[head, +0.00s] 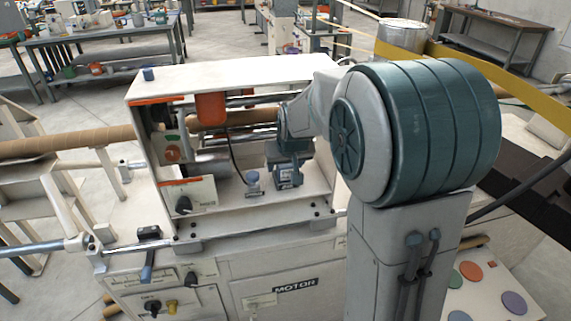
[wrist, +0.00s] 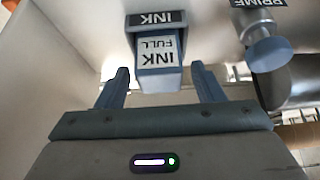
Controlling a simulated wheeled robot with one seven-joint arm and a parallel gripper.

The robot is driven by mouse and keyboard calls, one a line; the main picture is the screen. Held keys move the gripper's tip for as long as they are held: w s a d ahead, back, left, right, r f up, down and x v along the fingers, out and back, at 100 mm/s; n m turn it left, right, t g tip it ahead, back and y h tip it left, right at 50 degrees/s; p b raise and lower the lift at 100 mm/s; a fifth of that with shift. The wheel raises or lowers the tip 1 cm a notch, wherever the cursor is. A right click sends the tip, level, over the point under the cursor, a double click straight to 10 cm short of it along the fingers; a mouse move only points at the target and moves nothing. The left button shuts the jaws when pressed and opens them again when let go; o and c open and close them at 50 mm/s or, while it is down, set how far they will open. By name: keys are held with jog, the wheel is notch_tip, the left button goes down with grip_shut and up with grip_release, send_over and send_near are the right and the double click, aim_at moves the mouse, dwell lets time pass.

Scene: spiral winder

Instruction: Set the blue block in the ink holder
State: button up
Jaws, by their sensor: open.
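In the wrist view, a blue block (wrist: 158,78) with a white "INK FULL" label, upside down in the picture, sits against the dark ink holder (wrist: 156,20) marked "INK". It looks seated in the holder, though I cannot tell how deep. My gripper (wrist: 159,69) is open, one finger on each side of the block, with visible gaps. In the head view, my gripper (head: 287,172) is low inside the white machine's open bay, and my wrist hides most of the holder and block there.
A blue-grey knob (wrist: 268,52) labelled "PRIME" stands close beside the holder. The bay's white walls, rollers (head: 238,116) and an orange part (head: 211,106) surround my arm closely.

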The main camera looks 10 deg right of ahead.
jog(key=v, duration=1.1)
jog(key=s+f+g, duration=0.1)
jog(key=s+f, duration=0.3)
jog(key=s, duration=0.7)
jog(key=s+f+g, duration=0.2)
jog(key=s+f, duration=0.2)
jog(key=s, duration=0.7)
jog(key=shift+f+b, duration=0.3)
jog(key=shift+f, duration=0.05)
jog(key=shift+w, duration=0.1)
jog(key=c, duration=0.5)
jog(key=shift+a, duration=0.15)
jog(key=shift+c, duration=0.2)
